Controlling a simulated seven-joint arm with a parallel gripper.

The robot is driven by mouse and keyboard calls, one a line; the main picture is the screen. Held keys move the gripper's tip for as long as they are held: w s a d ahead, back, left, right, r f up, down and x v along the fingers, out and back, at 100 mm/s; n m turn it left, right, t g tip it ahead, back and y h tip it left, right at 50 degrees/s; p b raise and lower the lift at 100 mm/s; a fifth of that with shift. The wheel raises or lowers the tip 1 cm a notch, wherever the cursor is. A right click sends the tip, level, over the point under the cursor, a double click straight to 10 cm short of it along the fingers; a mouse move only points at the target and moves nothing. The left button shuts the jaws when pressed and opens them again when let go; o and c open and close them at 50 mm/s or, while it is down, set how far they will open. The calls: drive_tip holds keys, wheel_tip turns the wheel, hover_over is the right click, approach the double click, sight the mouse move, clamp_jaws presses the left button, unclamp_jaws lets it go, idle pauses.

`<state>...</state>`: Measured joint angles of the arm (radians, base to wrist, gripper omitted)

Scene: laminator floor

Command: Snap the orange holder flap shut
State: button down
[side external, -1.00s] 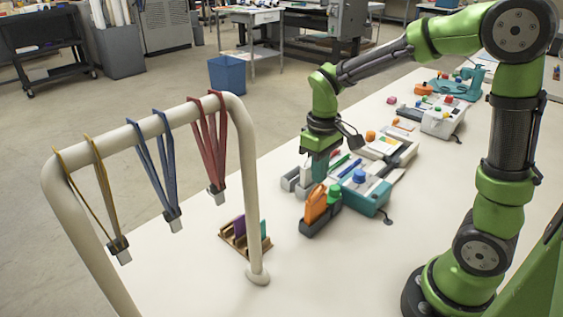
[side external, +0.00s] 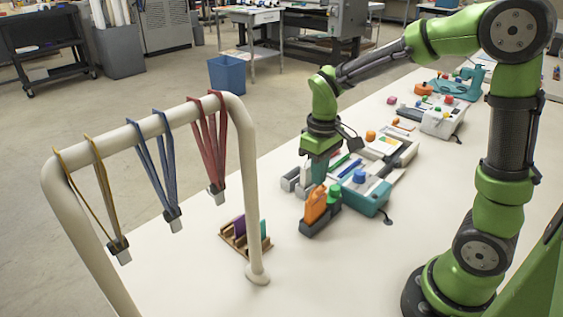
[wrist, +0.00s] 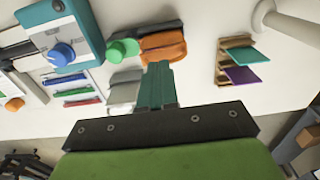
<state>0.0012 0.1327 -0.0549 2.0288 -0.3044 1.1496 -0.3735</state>
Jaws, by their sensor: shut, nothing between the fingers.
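The orange flap (side external: 315,205) stands up from a dark grey holder (side external: 318,224) on the pale table in the side view. In the wrist view the orange flap (wrist: 163,46) lies just beyond my fingertips. My gripper (side external: 319,175) points down just behind and above the flap. Its teal fingers (wrist: 158,68) are together with nothing between them. In the wrist view the fingertips overlap the flap's near edge; I cannot tell whether they touch it. A green knob (side external: 334,192) sits right beside the flap.
A teal-and-white device with a blue knob (side external: 359,176) stands close on the right. Light grey blocks (side external: 290,180) are at the left. A wooden rack (side external: 232,236) with coloured cards and a cream lanyard stand (side external: 246,140) are farther left. The table front is clear.

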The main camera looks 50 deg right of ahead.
drive_tip(key=shift+f, duration=0.55)
drive_tip(key=shift+r, duration=0.1)
drive_tip(key=shift+r, duration=3.45)
drive_tip(key=s+a+r+m+t+y, duration=0.1)
drive_tip(key=s+a+r+m+t, duration=0.1)
drive_tip(key=s, duration=0.3)
drive_tip(key=s+a+r+m+t+y, duration=0.1)
drive_tip(key=s+a+r+m+t, duration=0.1)
drive_tip(key=s+t, duration=0.3)
drive_tip(key=shift+s+a+r, duration=0.25)
drive_tip(key=shift+a, duration=0.3)
